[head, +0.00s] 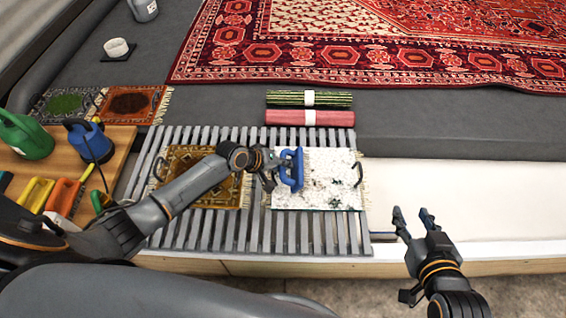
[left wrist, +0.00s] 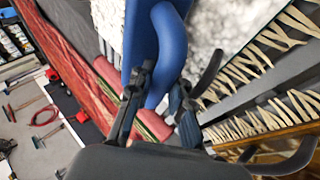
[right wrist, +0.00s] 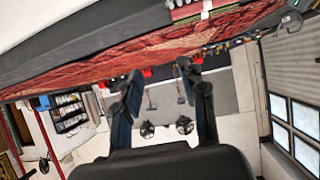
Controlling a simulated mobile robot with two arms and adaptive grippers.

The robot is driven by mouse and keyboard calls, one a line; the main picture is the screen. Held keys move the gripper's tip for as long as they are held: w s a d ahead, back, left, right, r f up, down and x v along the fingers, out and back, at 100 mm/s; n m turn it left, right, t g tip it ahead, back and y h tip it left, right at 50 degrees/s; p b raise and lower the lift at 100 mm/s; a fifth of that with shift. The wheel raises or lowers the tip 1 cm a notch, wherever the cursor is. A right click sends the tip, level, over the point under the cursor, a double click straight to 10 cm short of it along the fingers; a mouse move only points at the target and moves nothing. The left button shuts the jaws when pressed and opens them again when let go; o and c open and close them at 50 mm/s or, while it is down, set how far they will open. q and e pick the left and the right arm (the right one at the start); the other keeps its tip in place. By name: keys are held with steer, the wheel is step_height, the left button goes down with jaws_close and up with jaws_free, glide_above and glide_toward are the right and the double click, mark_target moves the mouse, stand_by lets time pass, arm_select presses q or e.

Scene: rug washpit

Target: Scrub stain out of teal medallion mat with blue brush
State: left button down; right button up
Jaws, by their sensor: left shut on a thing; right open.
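The mat (head: 322,190) lies on the grey slatted rack (head: 255,228), almost covered in white foam; only small dark patches show, so its teal medallion and any stain are hidden. The blue brush (head: 291,169) is at the mat's left part; whether its bristles touch I cannot tell. My left gripper (head: 273,167) is shut on the brush's handle. The left wrist view shows the blue handle (left wrist: 172,50) at the fingers (left wrist: 158,105) with foam (left wrist: 220,30) beyond. My right gripper (head: 412,222) is open and empty, right of the rack; the right wrist view shows its spread fingers (right wrist: 163,95).
A brown mat (head: 205,178) lies left on the rack, partly under my left arm. Rolled mats (head: 310,117) lie behind. A white surface (head: 440,185) at right is clear.

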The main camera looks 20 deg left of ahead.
arm_select(q)
steer(key=shift+a, duration=0.1)
steer(key=shift+r, duration=0.1)
step_height(320, 180, up, 3)
steer(key=shift+p, duration=0.55)
steer(key=shift+r+p, duration=0.7)
steer(key=shift+p, duration=0.1)
step_height(320, 180, up, 2)
steer(key=p, duration=0.2)
steer(key=shift+r+p, duration=0.2)
steer(key=shift+p, duration=0.1)
steer(key=shift+r+p, duration=0.35)
steer(key=shift+p, duration=0.05)
arm_select(e)
steer(key=s+d+f+g+h, duration=0.1)
steer(key=s+d+f+g, duration=0.2)
steer(key=s, duration=0.4)
steer(key=s+d+f+g+h, duration=0.1)
steer(key=s+f+g, duration=0.2)
steer(key=s+g, duration=0.3)
arm_select(q)
steer(key=shift+r+p, duration=0.8)
steer(key=shift+p, duration=0.1)
steer(key=shift+r, duration=0.1)
arm_select(e)
step_height(320, 180, down, 10)
steer(key=shift+w+a+f, duration=0.15)
steer(key=shift+w+a, duration=0.05)
steer(key=shift+w, duration=0.15)
